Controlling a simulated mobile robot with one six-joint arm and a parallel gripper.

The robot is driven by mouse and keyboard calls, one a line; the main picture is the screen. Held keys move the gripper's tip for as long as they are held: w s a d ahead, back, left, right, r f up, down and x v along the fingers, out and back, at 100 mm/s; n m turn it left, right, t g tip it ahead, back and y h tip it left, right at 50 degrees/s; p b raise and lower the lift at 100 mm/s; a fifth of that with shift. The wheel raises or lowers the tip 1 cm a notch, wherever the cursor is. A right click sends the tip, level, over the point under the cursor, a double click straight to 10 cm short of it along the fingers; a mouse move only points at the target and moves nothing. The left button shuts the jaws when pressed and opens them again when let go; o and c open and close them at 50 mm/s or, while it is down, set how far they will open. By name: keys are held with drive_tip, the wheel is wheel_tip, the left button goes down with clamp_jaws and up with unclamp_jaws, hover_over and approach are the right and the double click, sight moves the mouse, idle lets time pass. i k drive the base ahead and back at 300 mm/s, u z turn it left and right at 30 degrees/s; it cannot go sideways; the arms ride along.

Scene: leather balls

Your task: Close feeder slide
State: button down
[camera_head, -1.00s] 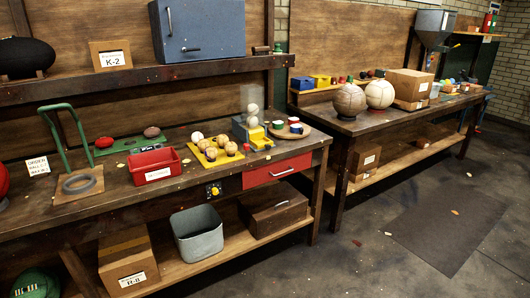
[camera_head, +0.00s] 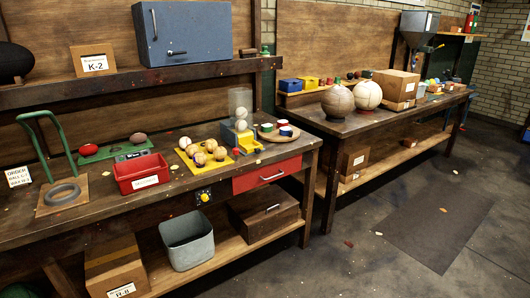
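My gripper is not in view. A small blue and yellow feeder (camera_head: 240,136) stands on the near bench, left of a round wooden tray. A clear tube (camera_head: 240,106) with a few pale balls rises from it. A yellow part (camera_head: 248,143) sticks out at its front right. It is too small to tell whether this is the slide or whether a slide is open. A grey funnel-shaped hopper (camera_head: 419,27) hangs above the far bench; no slide can be made out on it.
On the near bench are a yellow ball tray (camera_head: 187,153), a red bin (camera_head: 126,181) and a green-handled stand (camera_head: 50,135). A red drawer (camera_head: 266,176) sits under its top. The far bench holds large balls (camera_head: 337,101) and boxes. The floor (camera_head: 370,270) at right is mostly clear.

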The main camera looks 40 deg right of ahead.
sight(246, 142)
drive_tip(key=i, duration=0.85)
drive_tip(key=u, duration=0.05)
